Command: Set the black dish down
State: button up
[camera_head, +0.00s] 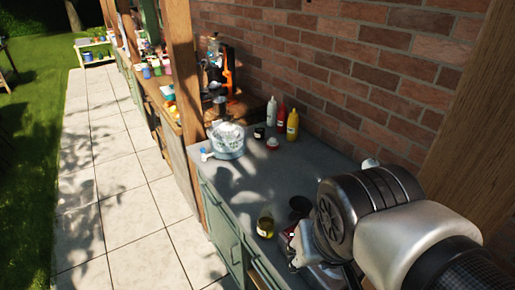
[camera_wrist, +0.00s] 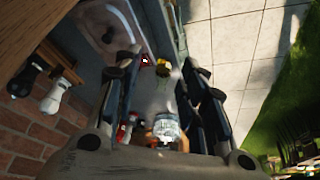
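A dark round thing, which looks like the black dish (camera_head: 299,203), shows at the near part of the grey counter in the head view, just beyond my gripper. I cannot tell whether it rests flat or touches the gripper. My gripper (camera_head: 302,244) is low over the counter's near end, partly hidden by my wrist. In the wrist view my gripper's (camera_wrist: 162,60) two fingers stand wide apart with no dish seen between them. The dish is not clearly visible there; the left finger may hide it.
A pale blue pot (camera_head: 228,141), a white bottle (camera_head: 271,111), a red bottle (camera_head: 281,118) and a yellow bottle (camera_head: 292,125) stand farther back. A brick wall bounds the right. Mid-counter is clear.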

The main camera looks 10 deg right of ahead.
jog(key=shift+n+y, duration=0.3)
jog(key=shift+n, duration=0.4)
jog(key=s, duration=0.1)
jog(key=s+a, duration=0.1)
jog(key=s, duration=0.2)
jog(key=shift+a+f, duration=0.15)
jog(key=shift+f, duration=0.15)
